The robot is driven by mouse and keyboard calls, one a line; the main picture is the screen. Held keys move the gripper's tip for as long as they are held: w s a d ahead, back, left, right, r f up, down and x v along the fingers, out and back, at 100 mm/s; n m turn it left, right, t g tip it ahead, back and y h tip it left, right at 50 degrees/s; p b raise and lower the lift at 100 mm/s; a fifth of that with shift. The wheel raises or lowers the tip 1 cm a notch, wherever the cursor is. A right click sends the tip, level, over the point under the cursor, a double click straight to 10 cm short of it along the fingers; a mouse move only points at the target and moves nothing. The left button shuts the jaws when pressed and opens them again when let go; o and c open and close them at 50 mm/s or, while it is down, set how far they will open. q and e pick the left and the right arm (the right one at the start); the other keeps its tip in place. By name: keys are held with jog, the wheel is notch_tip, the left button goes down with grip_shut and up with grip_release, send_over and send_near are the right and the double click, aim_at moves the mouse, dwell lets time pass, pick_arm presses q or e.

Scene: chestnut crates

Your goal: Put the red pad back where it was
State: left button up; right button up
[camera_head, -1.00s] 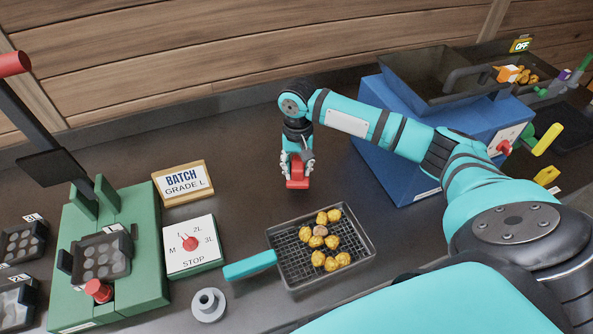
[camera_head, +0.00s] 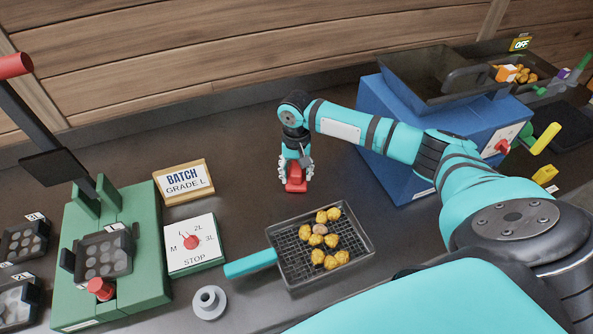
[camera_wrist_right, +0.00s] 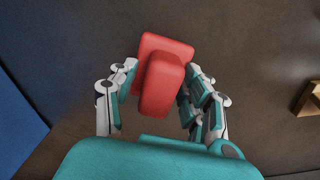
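The red pad (camera_head: 296,183) is a small block with a narrower raised grip on a wider base. In the head view it is at counter level, behind the wire-mesh pan. My right gripper (camera_head: 296,172) is directly above it, pointing down. In the right wrist view the red pad (camera_wrist_right: 161,85) lies between the spread fingers of the right gripper (camera_wrist_right: 160,88), which stand on either side of its grip. The fingers look open, close to the pad; slight contact on the right side cannot be ruled out. My left gripper is not in view.
The mesh pan (camera_head: 362,253) with several golden chestnuts is in front of the pad. The batch sign (camera_head: 184,182), dial box (camera_head: 194,243) and green press (camera_head: 150,250) stand left. A blue machine (camera_head: 395,165) stands right.

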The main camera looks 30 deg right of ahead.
aim_at(296, 167)
jog(key=shift+r, duration=0.15)
notch_tip(296, 167, up, 12)
jog(key=shift+b, duration=0.3)
jog(key=shift+w, duration=0.1)
dwell(0.3)
